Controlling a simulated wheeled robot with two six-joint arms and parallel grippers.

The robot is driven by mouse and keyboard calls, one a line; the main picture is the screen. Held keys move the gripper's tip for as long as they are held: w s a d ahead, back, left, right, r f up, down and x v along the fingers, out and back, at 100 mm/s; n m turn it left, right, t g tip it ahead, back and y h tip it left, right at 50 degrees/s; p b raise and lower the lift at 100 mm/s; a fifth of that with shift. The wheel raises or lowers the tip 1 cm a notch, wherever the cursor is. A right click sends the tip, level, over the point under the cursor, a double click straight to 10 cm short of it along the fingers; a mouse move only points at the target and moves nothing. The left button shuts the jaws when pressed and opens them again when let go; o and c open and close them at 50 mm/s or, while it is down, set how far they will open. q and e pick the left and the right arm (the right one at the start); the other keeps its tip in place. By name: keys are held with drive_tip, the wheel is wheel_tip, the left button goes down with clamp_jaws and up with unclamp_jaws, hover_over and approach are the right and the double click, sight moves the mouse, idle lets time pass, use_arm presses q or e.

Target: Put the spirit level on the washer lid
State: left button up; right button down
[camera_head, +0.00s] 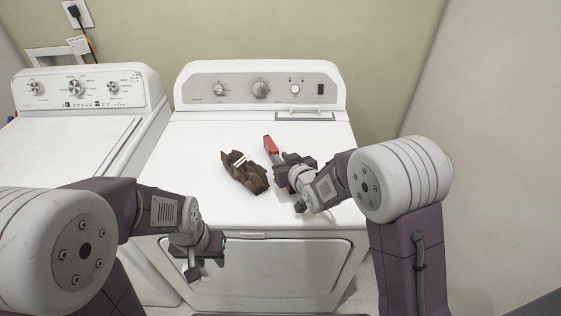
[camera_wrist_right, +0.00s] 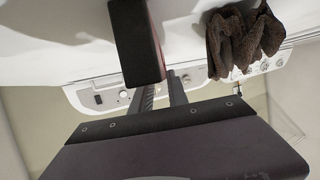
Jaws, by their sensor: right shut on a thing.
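The spirit level is a red bar (camera_head: 270,146) over the right-hand machine's white top; whether it touches that top I cannot tell. My right gripper (camera_head: 281,161) is shut on it. In the right wrist view the level (camera_wrist_right: 137,45) appears as a dark block with a reddish side at the fingers (camera_wrist_right: 162,92). The washer lid (camera_head: 75,146) is the white top panel of the left-hand machine, bare where visible and partly hidden by my left arm. My left gripper (camera_head: 205,258) hangs in front of the right-hand machine, away from the level; its jaws do not show clearly.
A crumpled brown cloth (camera_head: 243,172) lies on the right-hand machine (camera_head: 215,137), left of the level; it also shows in the right wrist view (camera_wrist_right: 238,40). Control panels (camera_head: 262,89) with knobs rise behind. A wall (camera_head: 480,150) stands at right.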

wheel_tip(320, 180, up, 13)
drive_tip(key=p, duration=0.5)
drive_tip(key=shift+r, duration=0.1)
idle(0.4)
